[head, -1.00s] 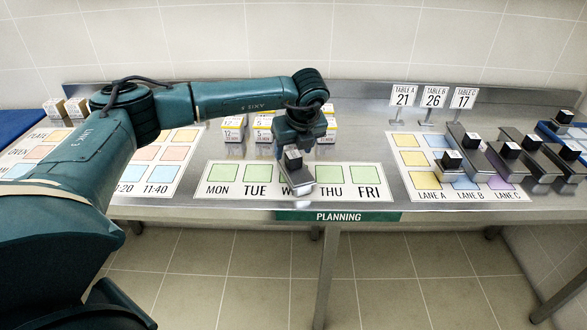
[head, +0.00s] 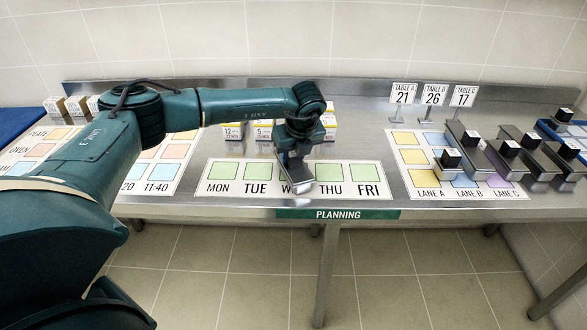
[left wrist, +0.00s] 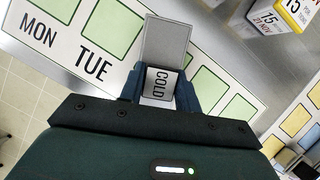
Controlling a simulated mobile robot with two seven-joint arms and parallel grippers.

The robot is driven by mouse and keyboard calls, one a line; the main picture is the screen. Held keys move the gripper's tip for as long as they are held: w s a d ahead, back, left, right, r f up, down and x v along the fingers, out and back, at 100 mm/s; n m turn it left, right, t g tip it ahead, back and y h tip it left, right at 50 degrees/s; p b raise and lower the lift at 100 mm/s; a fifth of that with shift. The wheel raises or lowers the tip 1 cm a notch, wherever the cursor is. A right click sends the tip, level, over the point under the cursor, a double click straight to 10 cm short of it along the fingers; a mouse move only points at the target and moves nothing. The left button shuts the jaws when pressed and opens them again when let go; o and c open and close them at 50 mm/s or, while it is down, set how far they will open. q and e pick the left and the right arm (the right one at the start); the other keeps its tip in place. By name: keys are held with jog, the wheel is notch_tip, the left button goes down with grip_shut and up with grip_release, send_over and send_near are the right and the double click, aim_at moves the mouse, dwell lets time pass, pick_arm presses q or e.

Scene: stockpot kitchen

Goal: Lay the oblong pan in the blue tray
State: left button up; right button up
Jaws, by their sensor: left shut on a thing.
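The oblong pan is probably the flat silver rectangular piece (head: 297,174) over the middle of the weekday mat, covering most of WED. In the left wrist view it (left wrist: 166,40) reaches out beyond the fingers, with a block labelled COLD (left wrist: 160,84) at its near end. My left gripper (head: 291,153) is shut on that block; its fingers show on both sides of it in the left wrist view (left wrist: 160,88). I cannot tell whether the pan touches the mat. Blue surfaces show at the far left (head: 18,122) and far right (head: 574,142); which is the tray is unclear. My right gripper is not in view.
Several similar silver pans with black blocks stand at the right, one of them here (head: 478,157), near the lane mat (head: 408,167). Number signs (head: 433,97) stand behind. Small date boxes (head: 233,132) stand behind the weekday mat (head: 370,190). The counter's front edge is close.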

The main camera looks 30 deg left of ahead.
pick_arm(q)
grip_shut()
jog(key=shift+r, duration=0.1)
